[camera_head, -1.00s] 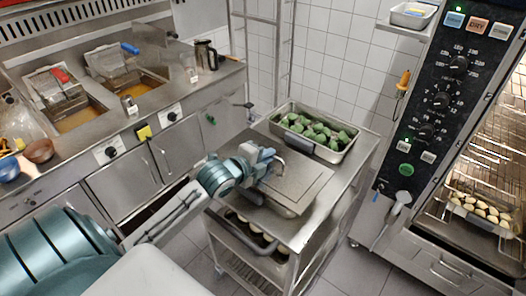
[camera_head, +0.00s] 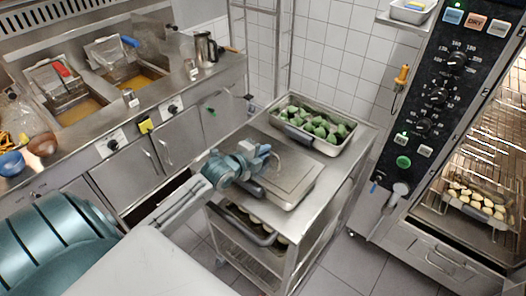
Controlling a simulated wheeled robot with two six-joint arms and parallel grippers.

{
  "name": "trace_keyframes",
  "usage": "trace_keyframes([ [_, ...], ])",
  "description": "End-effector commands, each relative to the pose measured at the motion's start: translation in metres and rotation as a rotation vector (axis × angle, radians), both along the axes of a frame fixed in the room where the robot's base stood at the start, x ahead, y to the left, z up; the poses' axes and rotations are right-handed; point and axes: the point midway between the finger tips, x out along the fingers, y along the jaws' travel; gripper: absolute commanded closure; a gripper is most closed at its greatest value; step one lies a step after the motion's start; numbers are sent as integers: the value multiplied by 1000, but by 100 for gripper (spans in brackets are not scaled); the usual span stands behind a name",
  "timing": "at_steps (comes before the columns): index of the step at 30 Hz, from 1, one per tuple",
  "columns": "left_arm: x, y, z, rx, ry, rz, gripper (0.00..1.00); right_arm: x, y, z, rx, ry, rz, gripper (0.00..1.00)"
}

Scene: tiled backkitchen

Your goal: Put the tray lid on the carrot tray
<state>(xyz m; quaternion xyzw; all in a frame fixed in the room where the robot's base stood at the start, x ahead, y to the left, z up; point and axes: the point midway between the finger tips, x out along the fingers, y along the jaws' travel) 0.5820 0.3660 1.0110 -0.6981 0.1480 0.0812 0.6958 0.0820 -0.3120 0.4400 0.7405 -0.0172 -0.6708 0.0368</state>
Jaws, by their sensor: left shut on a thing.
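The tray lid (camera_head: 291,178) is a flat grey metal sheet over the front part of the steel trolley top. The lid looks level and low over the trolley. I cannot tell whether a tray lies directly under it or whether it touches one. No carrots show; whatever is beneath the lid is hidden. My right gripper is out of view.
A metal tray of green vegetables (camera_head: 316,128) stands behind the lid on the trolley (camera_head: 330,190). Trays of sliced food sit on the shelf below. An oven (camera_head: 435,120) stands at right, fryers (camera_head: 75,108) at left. Floor between trolley and oven is clear.

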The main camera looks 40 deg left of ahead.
Motion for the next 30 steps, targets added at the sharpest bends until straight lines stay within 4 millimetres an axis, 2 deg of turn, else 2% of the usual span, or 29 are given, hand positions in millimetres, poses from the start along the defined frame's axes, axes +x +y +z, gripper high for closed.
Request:
trace_keyframes([
  [2,0,0,-3,0,-2,0,100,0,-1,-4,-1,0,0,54],
  [3,0,0,-4,0,0,0,88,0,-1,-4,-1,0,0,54],
  [6,0,0,-3,0,0,0,68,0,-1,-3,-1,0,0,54],
  [14,0,0,-3,0,0,0,68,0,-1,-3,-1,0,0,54],
  [20,-2,0,7,2,1,-1,68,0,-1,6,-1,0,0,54],
  [24,-28,3,10,8,2,-4,68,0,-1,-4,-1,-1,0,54],
  [30,-63,6,23,8,3,-5,68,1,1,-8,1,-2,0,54],
])
